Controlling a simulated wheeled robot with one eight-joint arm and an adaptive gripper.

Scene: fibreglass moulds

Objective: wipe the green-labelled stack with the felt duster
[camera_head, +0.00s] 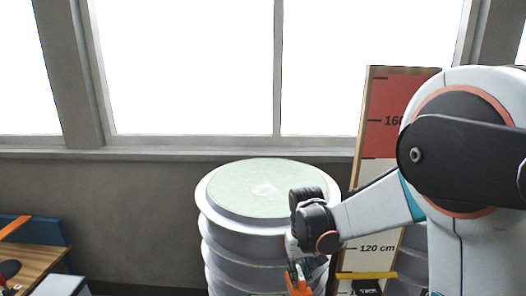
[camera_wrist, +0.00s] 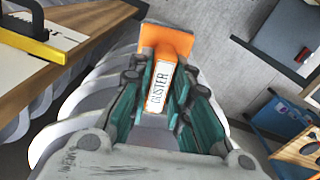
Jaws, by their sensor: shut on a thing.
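My gripper (camera_wrist: 163,82) is shut on the felt duster, an orange piece with a white label reading DUSTER (camera_wrist: 158,88). In the head view the duster (camera_head: 297,283) shows as a small orange part at the bottom, below my wrist, at the right front of a stack. That stack of white, round, ribbed moulds (camera_head: 222,240) has a pale green top disc with a lighter patch. Its lower part is out of the head view, and I see no clear green label. White curved rims (camera_wrist: 75,98) show beside and behind the gripper in the wrist view. Contact with the duster cannot be told.
A tall height board (camera_head: 385,130) with a red top and a yellow slider (camera_head: 367,275) stands right of the stack. More white ribbed moulds (camera_head: 412,265) show behind it. A wooden table (camera_head: 38,250) is at the lower left. Grey floor (camera_wrist: 205,30) shows in the wrist view.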

